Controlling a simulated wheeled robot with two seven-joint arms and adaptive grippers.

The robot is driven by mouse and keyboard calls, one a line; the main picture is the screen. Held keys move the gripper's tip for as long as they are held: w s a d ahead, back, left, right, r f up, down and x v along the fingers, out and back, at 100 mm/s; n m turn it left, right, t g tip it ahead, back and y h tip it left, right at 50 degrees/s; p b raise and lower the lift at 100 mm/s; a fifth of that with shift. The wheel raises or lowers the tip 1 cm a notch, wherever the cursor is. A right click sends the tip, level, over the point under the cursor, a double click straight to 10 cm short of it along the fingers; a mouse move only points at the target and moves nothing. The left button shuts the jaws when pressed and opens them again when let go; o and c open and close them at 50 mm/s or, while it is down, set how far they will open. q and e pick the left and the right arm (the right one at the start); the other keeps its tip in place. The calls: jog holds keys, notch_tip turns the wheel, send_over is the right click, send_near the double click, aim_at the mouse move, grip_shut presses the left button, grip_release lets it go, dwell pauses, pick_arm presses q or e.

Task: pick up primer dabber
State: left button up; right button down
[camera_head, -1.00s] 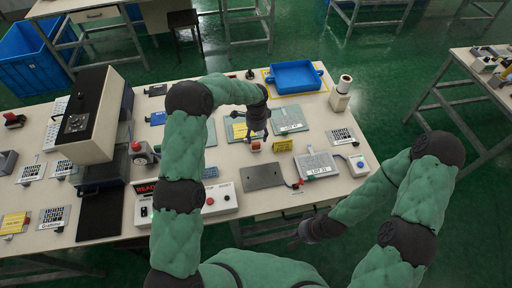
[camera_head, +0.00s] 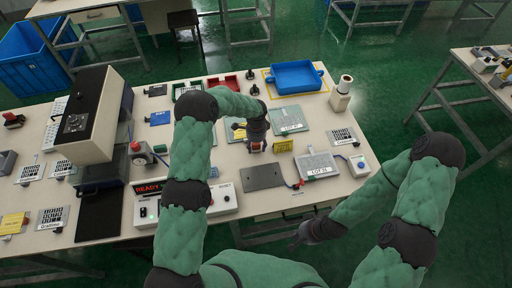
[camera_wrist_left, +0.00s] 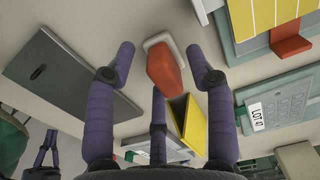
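A small orange-red block with a pale edge, which looks like the primer dabber (camera_wrist_left: 163,66), lies on the table between the spread fingers of my left gripper (camera_wrist_left: 166,62). In the head view the block (camera_head: 256,149) shows only in part below my left gripper (camera_head: 256,140). The left gripper is open, its fingers low around the block; I cannot tell whether any touches it. My right gripper (camera_head: 294,243) hangs in front of the table, apart from everything; its fingers are too small to judge.
A yellow folded card (camera_wrist_left: 192,124) stands close beside the block and the fingers. A grey plate (camera_head: 263,177), a LOT 31 board (camera_head: 318,166) and a LOT 47 board (camera_head: 289,120) lie around it. A blue tray (camera_head: 295,78) is at the back.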

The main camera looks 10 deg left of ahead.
pick_arm(q)
jog(key=c, duration=0.8)
jog(key=shift+r, duration=0.1)
jog(key=shift+r, duration=0.45)
notch_tip(320, 180, up, 2)
jog(key=shift+w+r, duration=0.1)
jog(key=shift+r, duration=0.15)
jog(key=s+d+r, duration=0.2)
jog(key=s+r, duration=0.1)
jog(key=s, duration=0.1)
jog(key=s+d+r, duration=0.2)
jog(key=s+r, duration=0.1)
jog(key=s, duration=0.1)
jog(key=s+d+r+p, duration=0.1)
jog(key=s+d+r, duration=0.1)
jog(key=s+r, duration=0.1)
jog(key=shift+s+d+r, duration=0.15)
jog(key=shift+s+r, duration=0.1)
jog(key=shift+s, duration=0.6)
